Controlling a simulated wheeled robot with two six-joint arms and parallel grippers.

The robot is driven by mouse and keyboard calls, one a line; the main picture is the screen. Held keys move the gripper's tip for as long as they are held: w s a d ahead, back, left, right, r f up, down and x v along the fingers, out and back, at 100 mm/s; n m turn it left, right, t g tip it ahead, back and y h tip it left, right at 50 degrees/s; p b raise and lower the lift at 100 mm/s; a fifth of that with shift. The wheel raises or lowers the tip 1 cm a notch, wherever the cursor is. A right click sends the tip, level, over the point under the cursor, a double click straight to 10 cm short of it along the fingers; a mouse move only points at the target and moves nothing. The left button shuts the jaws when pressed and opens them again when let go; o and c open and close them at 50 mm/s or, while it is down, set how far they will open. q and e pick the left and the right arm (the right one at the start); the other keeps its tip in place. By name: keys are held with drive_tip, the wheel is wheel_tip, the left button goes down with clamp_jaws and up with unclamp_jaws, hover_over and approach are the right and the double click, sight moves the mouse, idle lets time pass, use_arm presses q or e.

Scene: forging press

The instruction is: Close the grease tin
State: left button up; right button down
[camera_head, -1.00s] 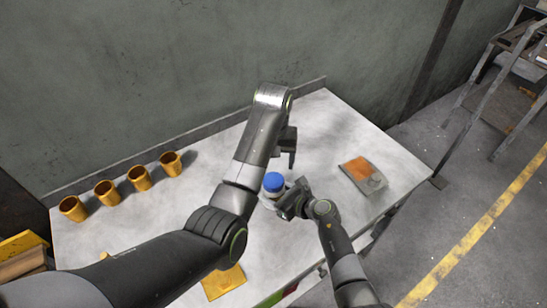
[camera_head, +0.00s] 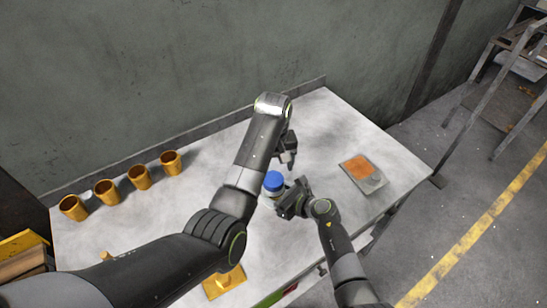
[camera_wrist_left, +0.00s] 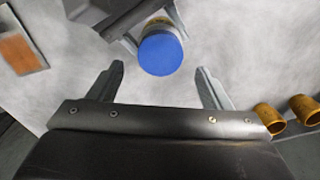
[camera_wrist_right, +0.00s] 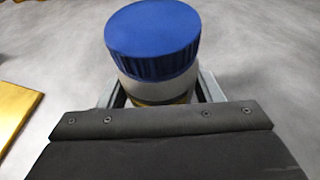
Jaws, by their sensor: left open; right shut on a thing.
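The grease tin is a small pale round tin (camera_wrist_right: 158,87) with a yellowish lower band and a ribbed blue lid (camera_head: 273,181) sitting on its top. My right gripper (camera_head: 291,203) is shut on the tin's side below the lid, and the tin stands upright. In the left wrist view the blue lid (camera_wrist_left: 160,54) lies beyond and between the open fingers of my left gripper (camera_wrist_left: 160,85), apart from them. In the head view my left gripper (camera_head: 289,158) is above and behind the tin. Whether the lid is tight cannot be seen.
Several orange cups (camera_head: 139,177) stand in a row at the table's back left. A grey plate with an orange patch (camera_head: 362,173) lies to the right. A yellow block on a plate (camera_head: 226,281) lies near the front edge. The table (camera_head: 320,125) is clear around the back.

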sight(273, 179)
use_arm(q)
drive_tip(key=shift+f, duration=2.5)
drive_tip(key=c, duration=1)
drive_tip(key=o, duration=1.2)
drive_tip(key=shift+r, duration=0.1)
wheel_tip(273, 179, up, 7)
drive_tip(key=shift+r, duration=0.2)
use_arm(e)
drive_tip(key=shift+c, duration=1.6)
unclamp_jaws()
